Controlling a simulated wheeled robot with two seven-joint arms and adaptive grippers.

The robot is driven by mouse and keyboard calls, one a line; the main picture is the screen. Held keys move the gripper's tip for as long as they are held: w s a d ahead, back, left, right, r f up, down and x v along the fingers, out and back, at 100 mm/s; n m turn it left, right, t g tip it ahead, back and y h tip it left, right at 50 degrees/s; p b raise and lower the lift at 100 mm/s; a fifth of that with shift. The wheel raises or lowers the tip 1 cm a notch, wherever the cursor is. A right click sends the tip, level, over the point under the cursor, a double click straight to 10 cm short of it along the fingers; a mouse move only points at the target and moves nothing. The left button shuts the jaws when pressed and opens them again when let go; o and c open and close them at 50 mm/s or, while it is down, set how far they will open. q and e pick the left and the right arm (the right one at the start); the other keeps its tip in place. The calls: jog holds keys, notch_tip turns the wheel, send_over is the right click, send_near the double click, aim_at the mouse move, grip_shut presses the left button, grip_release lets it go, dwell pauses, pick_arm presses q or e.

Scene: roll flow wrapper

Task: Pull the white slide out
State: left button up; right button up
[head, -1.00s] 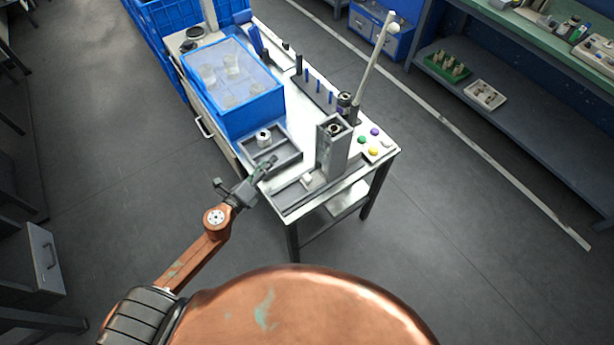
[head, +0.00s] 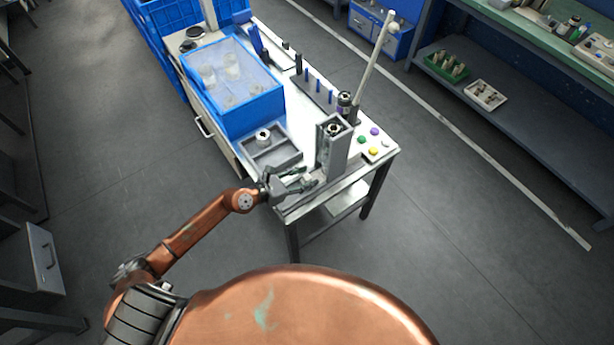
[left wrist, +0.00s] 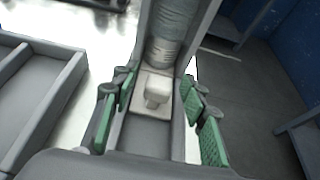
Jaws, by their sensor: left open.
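The white slide (left wrist: 157,90), a pale block with a raised knob, sits in the grey channel (left wrist: 146,131) at the foot of the upright holder (head: 334,150). A grey roll (left wrist: 172,40) stands in the holder just behind the slide. My left gripper (head: 304,179) is at the near side of the holder, over the channel. It is open, with its green-padded fingers on either side of the slide's knob in the left wrist view (left wrist: 155,85). A gap shows between the pads and the knob. The fingers partly hide the slide in the head view. My right gripper is not in view.
A grey tray (head: 287,159) with a small round part lies left of the holder. A blue bin (head: 256,118) with a clear lid stands behind it. Coloured buttons (head: 373,152) and a tall pale rod (head: 368,68) are on the table's right side. Floor in front is clear.

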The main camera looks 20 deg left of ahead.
pick_arm(q)
jog(key=shift+w+d+f, duration=0.15)
jog(key=shift+w+d, duration=0.1)
jog(key=shift+c, duration=0.5)
grip_shut()
